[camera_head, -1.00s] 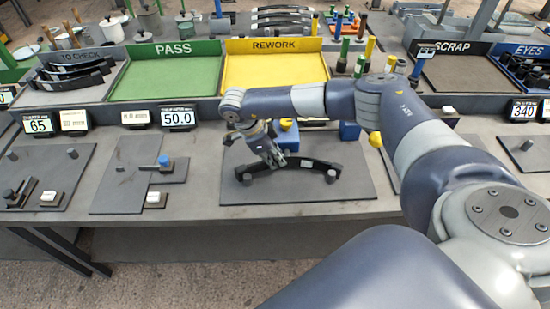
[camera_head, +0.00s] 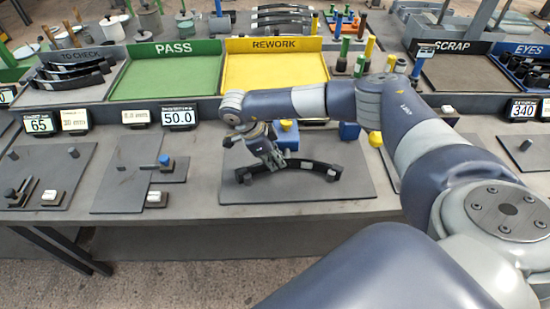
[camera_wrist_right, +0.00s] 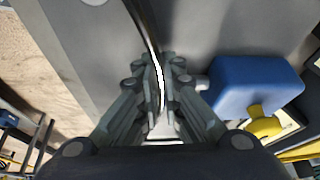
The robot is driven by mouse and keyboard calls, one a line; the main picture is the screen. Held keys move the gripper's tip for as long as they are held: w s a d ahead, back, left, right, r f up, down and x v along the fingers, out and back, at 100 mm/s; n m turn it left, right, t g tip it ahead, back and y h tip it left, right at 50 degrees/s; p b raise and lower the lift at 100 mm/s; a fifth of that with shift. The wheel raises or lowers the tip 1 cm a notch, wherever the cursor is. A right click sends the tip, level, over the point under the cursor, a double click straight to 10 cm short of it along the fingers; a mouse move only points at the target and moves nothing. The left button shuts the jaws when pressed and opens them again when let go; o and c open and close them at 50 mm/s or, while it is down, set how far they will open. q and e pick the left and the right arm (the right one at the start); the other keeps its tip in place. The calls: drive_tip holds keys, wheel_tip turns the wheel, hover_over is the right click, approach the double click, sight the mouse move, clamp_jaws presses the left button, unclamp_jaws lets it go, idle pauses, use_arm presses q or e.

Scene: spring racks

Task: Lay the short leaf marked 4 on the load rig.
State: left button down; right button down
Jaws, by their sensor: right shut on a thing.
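A dark curved leaf (camera_head: 310,165) lies across the load rig's grey plate (camera_head: 350,190), its ends at the rig's small supports. A pale label shows on the leaf, but its mark is too small to read. My right gripper (camera_head: 274,162) is over the left half of the leaf and shut on it. In the right wrist view the gripper (camera_wrist_right: 162,105) has its fingers on both sides of the leaf (camera_wrist_right: 150,35), seen edge-on. The blue block of the rig (camera_head: 286,136) with a yellow knob stands just behind the gripper. My left gripper is not in view.
The TO CHECK tray (camera_head: 50,92) holds several dark leaves. The green PASS tray (camera_head: 165,78) and yellow REWORK tray (camera_head: 275,72) look empty. The SCRAP tray (camera_head: 463,75) is at right. Gauge plates and small displays (camera_head: 180,117) stand left of the rig.

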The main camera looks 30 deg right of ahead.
drive_tip(key=shift+s+f, duration=0.1)
idle(0.6)
drive_tip(key=c, duration=1.7)
unclamp_jaws()
drive_tip(key=shift+a, duration=0.1)
drive_tip(key=o, duration=0.5)
drive_tip(key=shift+r+p, duration=2.6)
drive_tip(key=shift+r, duration=1.45)
